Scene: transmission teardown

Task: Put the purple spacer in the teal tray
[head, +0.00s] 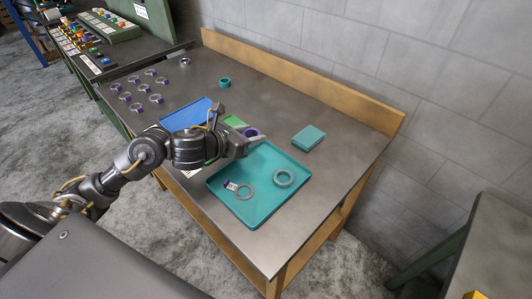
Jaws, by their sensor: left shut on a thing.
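The purple spacer (251,132) is a small ring at the fingertips of my left gripper (248,143), just beyond the back left edge of the teal tray. My left gripper is shut on it; the fingers and wrist hide part of it. The teal tray (258,219) is a shallow square tray on the near part of the metal table. It holds a grey-teal ring (284,178), a thinner grey ring (246,191) and a small purple-and-white part (231,186). My right gripper is not in view.
A teal box (308,136) lies right of the tray's back edge. Several purple-and-grey rings stand at the far left, and a teal ring (225,83) at the back. A wooden backboard (310,83) edges the table.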

